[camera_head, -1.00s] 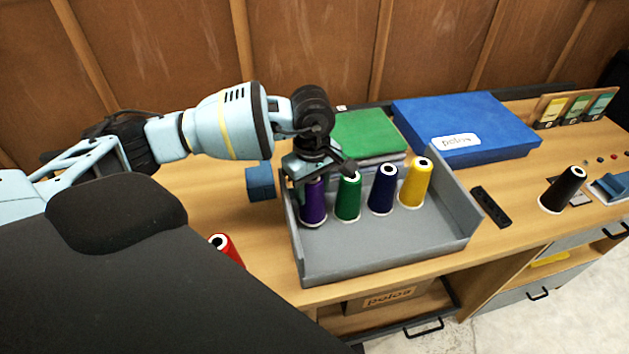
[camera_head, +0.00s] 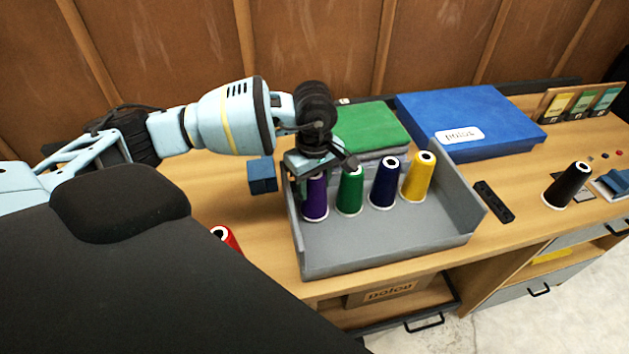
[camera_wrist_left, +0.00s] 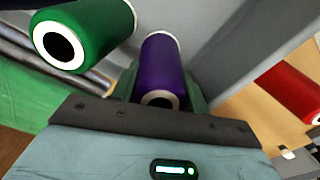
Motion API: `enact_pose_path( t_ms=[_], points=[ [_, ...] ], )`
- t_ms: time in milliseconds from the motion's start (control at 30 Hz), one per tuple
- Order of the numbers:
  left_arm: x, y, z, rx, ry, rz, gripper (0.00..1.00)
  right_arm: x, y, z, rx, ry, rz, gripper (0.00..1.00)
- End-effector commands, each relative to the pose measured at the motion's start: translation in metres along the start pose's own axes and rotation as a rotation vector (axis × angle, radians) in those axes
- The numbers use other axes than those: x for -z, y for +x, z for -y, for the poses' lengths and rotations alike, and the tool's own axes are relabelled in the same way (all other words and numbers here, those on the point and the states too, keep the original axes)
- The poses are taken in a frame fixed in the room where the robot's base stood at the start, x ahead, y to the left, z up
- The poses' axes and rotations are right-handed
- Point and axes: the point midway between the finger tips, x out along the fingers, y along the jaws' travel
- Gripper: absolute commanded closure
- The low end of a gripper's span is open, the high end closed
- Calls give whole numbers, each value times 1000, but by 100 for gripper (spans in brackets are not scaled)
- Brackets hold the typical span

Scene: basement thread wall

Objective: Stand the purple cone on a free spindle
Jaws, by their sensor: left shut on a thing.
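The purple cone (camera_head: 315,200) stands upright at the left end of a row of cones in the grey tray (camera_head: 350,252). My left gripper (camera_head: 314,172) reaches down over it from above and is shut on its upper part. In the left wrist view the purple cone (camera_wrist_left: 162,70) lies between the fingers, with its open top end towards the palm. The green cone (camera_head: 350,192) is close beside it and also shows in the left wrist view (camera_wrist_left: 85,32). My right gripper is not in view. No free spindle can be made out.
A navy cone (camera_head: 384,184) and a yellow cone (camera_head: 418,178) stand further right in the tray. A red cone (camera_head: 226,237) is left of the tray, partly hidden. A black cone (camera_head: 567,186) stands at the right. A blue box (camera_head: 470,125) and green cloth (camera_head: 372,127) lie behind.

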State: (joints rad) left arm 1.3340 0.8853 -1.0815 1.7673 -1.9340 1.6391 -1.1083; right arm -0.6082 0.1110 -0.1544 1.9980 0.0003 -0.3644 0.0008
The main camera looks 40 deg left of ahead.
Motion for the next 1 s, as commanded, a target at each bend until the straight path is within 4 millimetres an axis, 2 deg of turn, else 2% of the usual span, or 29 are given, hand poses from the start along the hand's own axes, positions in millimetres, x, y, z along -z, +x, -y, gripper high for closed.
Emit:
enact_pose_path(
  t_ms=[167,200,400,733,1000],
  points=[
    [0,1,0,-1,0,0,81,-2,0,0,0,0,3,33],
    [0,1,0,-1,0,0,54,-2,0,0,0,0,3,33],
    [0,1,0,0,0,0,30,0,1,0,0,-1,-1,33],
    [0,-2,0,1,0,0,30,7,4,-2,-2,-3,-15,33],
    [0,-42,-1,-4,-1,-1,30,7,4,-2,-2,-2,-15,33]
  ],
)
